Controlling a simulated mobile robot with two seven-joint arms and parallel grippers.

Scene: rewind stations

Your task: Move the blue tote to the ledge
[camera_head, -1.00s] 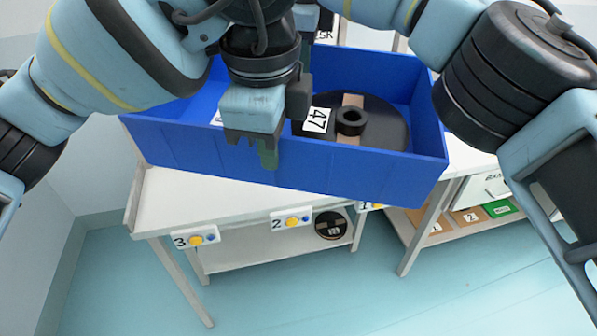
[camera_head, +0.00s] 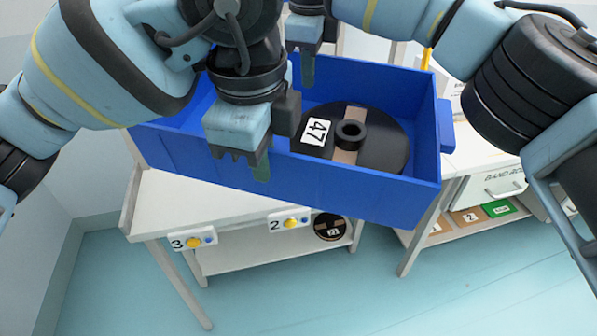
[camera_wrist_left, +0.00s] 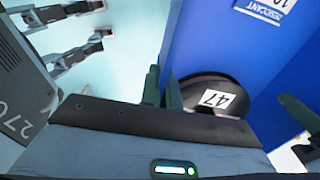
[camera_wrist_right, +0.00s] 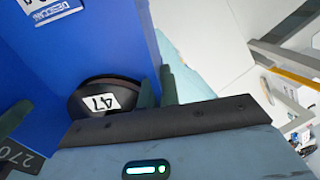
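The blue tote (camera_head: 350,195) is held above a white table in the head view, its right end tilted lower. It holds a black reel (camera_head: 385,140) labelled 47, also seen in the left wrist view (camera_wrist_left: 195,85) and right wrist view (camera_wrist_right: 115,84). My left gripper (camera_head: 266,155) is shut on the near wall; in its wrist view the fingers straddle the wall. My right gripper (camera_head: 307,68) is at the far wall; its wrist view shows fingers on both sides of that wall. I cannot tell which surface is the ledge.
The white table (camera_head: 175,205) below carries numbered button boxes, 3 (camera_head: 193,242) and 2 (camera_head: 290,222). A reel (camera_head: 330,227) rests on its lower shelf. To the right stands a white bench with a drawer (camera_head: 497,188) and shelved boxes (camera_head: 468,215). Floor in front is clear.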

